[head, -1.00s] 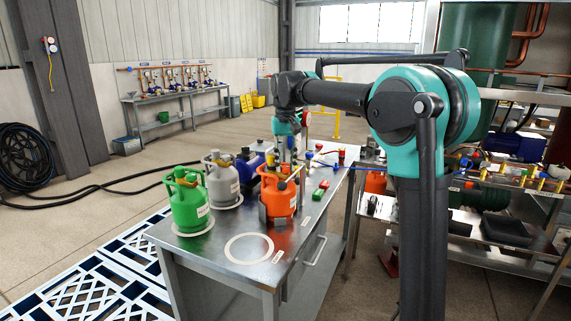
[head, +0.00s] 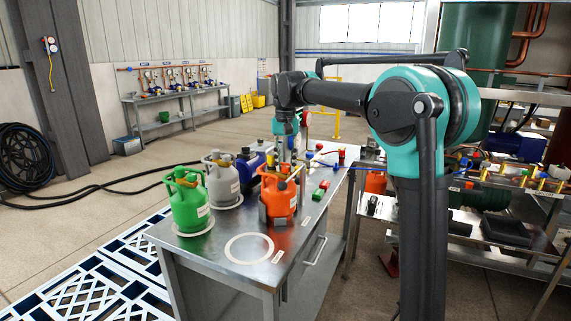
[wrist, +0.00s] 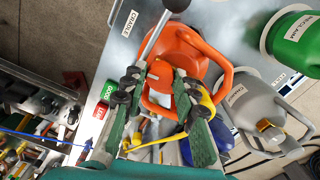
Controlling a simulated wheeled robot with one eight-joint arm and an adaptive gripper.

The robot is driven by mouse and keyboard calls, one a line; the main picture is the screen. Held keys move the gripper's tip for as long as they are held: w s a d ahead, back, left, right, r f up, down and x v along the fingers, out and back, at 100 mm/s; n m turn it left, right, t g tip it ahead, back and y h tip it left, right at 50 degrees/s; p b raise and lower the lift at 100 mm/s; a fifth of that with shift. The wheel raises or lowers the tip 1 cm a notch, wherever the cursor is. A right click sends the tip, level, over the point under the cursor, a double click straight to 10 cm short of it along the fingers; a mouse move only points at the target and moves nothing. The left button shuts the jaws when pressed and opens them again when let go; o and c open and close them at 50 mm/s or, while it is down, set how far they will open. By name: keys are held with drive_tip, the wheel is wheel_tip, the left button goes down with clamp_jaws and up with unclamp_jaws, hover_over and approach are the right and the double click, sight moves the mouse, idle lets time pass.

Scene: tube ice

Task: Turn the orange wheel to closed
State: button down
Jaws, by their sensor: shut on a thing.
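Just beyond is an orange gas cylinder (wrist: 190,45), which also stands on the bench in the head view (head: 278,196). A grey rod (wrist: 162,30) crosses the cylinder toward the fingers. In the head view my gripper is low behind the cylinders and its fingers are hard to make out.
Green (head: 188,205) and grey (head: 222,178) cylinders stand left of the orange one, with a blue one (head: 253,162) behind. Red and green blocks (head: 320,190) lie to the right. The bench front (head: 215,265), with a painted ring, is clear.

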sight(286, 167)
drive_tip(key=c, duration=1.2)
unclamp_jaws()
drive_tip(key=shift+r, duration=0.1)
drive_tip(key=shift+r, duration=3.9)
